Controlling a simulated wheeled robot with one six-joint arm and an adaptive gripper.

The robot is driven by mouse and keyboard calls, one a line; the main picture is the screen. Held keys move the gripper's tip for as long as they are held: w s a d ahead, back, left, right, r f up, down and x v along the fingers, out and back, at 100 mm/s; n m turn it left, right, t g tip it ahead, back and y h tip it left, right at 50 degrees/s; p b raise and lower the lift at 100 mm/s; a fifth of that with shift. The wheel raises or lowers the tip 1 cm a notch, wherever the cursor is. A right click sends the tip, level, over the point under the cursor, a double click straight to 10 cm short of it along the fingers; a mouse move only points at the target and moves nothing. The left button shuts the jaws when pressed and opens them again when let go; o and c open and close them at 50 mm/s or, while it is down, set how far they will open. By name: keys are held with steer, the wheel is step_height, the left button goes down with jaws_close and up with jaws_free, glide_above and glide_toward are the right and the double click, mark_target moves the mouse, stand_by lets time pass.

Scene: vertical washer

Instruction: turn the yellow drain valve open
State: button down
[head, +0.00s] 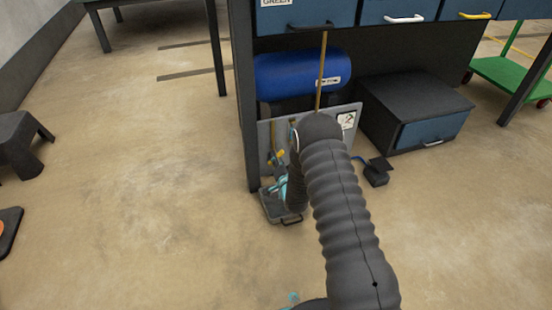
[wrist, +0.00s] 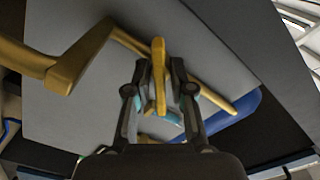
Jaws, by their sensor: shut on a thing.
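The yellow drain valve's handle (wrist: 158,48) stands up between the fingers of my gripper (wrist: 157,76) in the wrist view. The gripper is shut on it, one dark finger on each side. Behind it a yellow pipe (wrist: 90,50) crosses a grey panel (wrist: 60,110), with a bent piece at the left. In the head view, yellow fittings (head: 277,157) show low on the grey panel under the bench. My dark ribbed arm hides most of the gripper there, so the handle is not clear in that view.
A blue tank (head: 290,72) lies under the bench above the panel. A grey tray (head: 283,214) sits on the floor below. A black pedal (head: 376,174) and a dark cabinet (head: 415,110) stand to the right.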

steer(key=n, duration=0.5)
steer(key=shift+n, duration=2.4)
steer(key=c, duration=1.2)
jaws_free()
steer(key=shift+c, duration=0.2)
steer(key=v, duration=1.2)
